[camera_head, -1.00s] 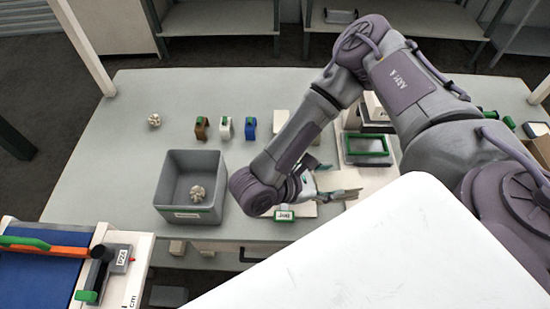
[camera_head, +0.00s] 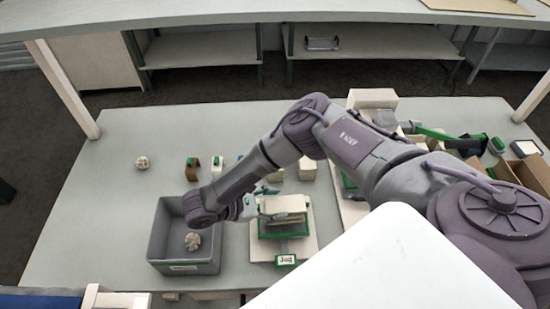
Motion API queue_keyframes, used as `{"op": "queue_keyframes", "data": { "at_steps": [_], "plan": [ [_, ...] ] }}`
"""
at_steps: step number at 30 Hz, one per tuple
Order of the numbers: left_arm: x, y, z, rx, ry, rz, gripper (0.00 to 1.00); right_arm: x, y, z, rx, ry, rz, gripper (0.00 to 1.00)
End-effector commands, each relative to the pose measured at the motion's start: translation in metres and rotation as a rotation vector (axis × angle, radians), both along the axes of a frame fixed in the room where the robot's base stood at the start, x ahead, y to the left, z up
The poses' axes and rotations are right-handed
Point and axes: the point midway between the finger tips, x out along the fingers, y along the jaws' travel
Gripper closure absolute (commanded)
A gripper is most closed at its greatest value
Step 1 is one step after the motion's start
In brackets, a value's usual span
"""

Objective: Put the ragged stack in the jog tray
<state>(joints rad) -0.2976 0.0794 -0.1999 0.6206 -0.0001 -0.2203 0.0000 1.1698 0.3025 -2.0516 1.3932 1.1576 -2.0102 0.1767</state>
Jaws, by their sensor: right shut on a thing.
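The ragged stack (camera_head: 284,204) is a pale cream block of sheets. My right gripper (camera_head: 259,206) is shut on its left side. The stack is over a green-edged tray (camera_head: 283,235), which stands on a pale board with a small green-framed label (camera_head: 286,259) at its front. I take this to be the jog tray. The stack hides most of the tray's inside, and I cannot tell whether the stack touches its floor. My left gripper is not in view.
A grey bin (camera_head: 183,268) with a crumpled paper ball (camera_head: 192,241) stands left of the tray, below my right wrist. Another paper ball (camera_head: 142,163) and a small brown block (camera_head: 191,168) lie behind. An open cardboard box (camera_head: 531,172) is far right.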

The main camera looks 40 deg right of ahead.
Motion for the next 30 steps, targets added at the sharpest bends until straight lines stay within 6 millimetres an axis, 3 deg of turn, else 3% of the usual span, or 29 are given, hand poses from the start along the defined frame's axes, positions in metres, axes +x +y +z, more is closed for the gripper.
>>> {"op": "queue_keyframes", "data": {
  "at_steps": [1,4,9,15,16,21,30],
  "plan": [
    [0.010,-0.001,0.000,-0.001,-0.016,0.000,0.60,-0.001,0.000,-0.007,0.000,0.004,-0.003,1.00],
    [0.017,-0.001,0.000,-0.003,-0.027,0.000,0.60,-0.002,0.000,-0.023,-0.001,0.006,-0.003,1.00],
    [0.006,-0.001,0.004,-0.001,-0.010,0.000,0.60,-0.001,0.000,-0.037,-0.001,0.002,-0.003,1.00],
    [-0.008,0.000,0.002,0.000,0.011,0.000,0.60,0.000,0.000,-0.039,0.000,0.000,0.000,1.00],
    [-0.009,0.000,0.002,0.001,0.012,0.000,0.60,-0.001,0.000,-0.039,0.000,0.001,0.000,0.38],
    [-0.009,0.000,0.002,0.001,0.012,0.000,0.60,-0.001,0.000,-0.039,0.000,0.001,0.000,0.12],
    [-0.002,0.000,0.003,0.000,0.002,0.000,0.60,0.000,0.000,-0.038,0.000,0.000,0.000,0.12]
  ]
}}
